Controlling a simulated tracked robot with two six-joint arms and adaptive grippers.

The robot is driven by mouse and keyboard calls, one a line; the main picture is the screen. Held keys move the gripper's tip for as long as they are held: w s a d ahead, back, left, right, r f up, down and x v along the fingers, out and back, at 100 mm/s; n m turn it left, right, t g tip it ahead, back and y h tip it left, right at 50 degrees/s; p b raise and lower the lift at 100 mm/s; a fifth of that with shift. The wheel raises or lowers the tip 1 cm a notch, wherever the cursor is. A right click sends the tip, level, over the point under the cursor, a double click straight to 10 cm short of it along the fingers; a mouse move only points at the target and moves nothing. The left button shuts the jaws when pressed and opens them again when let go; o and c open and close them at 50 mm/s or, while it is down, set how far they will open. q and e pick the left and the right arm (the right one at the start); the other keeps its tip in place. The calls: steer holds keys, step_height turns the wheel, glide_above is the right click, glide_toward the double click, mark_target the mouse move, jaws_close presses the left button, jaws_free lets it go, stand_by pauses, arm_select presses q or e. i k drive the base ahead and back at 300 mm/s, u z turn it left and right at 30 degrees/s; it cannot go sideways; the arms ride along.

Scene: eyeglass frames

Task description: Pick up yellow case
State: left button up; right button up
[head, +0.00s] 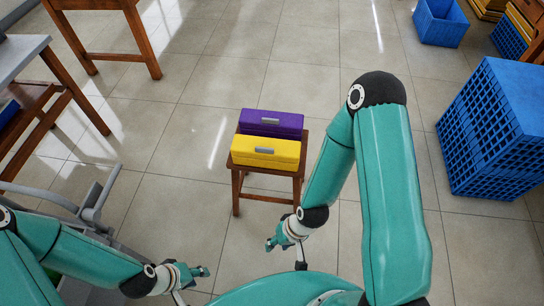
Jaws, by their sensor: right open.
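The yellow case (265,154) lies on a small wooden stool (237,190) in the middle of the head view. It is a closed box with a grey latch on its near side. A purple case (271,121) of similar shape lies right behind it on the same stool. My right gripper (273,243) is open and empty, nearer to me than the stool and apart from the yellow case. My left gripper (203,272) is lower and to the left, also away from the case. It is too small to tell whether its fingers are open.
Blue crates (490,130) are stacked at the right, and a blue bin (440,22) stands at the back right. A table (20,55) and a grey chair-like frame (92,205) are at the left. The tiled floor around the stool is mostly clear.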

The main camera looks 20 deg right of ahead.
mark_target(252, 151)
steer(key=u, duration=0.1)
steer(key=i, duration=0.95)
steer(key=z, duration=0.1)
